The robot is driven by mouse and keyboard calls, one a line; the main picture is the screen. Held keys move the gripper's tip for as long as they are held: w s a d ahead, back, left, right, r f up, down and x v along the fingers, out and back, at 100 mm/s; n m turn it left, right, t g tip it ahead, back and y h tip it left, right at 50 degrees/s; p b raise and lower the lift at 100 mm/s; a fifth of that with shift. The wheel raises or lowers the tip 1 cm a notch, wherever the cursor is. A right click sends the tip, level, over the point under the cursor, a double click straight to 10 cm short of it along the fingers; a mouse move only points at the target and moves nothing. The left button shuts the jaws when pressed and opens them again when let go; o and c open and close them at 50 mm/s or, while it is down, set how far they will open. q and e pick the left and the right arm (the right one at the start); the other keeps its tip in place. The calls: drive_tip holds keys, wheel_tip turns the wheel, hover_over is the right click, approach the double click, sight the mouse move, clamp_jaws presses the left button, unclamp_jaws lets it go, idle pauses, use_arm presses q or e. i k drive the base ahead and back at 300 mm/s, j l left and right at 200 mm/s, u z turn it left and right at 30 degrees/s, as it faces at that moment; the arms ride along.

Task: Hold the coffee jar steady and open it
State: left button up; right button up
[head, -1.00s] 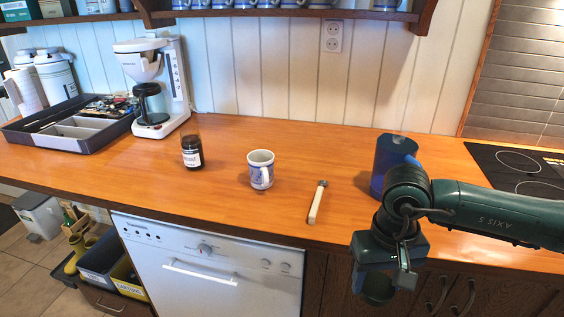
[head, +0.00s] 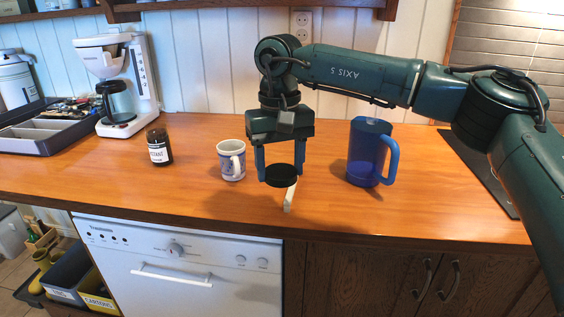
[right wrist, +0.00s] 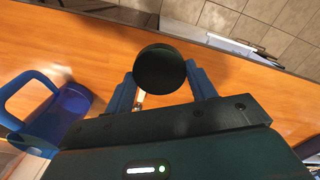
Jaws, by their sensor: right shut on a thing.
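The coffee jar (head: 159,148), dark glass with a white label, stands upright on the wooden counter left of the mug. Its top looks like bare glass with no lid on it. My right gripper (head: 280,172) is shut on a round black lid (head: 280,177), held above the counter to the right of the mug, well apart from the jar. In the right wrist view the lid (right wrist: 160,72) sits between the two blue fingers. My left gripper is not in view, and nothing holds the jar.
A white-and-blue mug (head: 231,162) stands between jar and gripper. A white-handled utensil (head: 290,198) lies partly hidden behind the lid. A blue jug (head: 366,155) stands right. A coffee maker (head: 125,85) and grey utensil tray (head: 55,145) are at left. The front counter is clear.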

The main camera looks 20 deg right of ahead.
sight(157, 134)
drive_tip(key=i, duration=1)
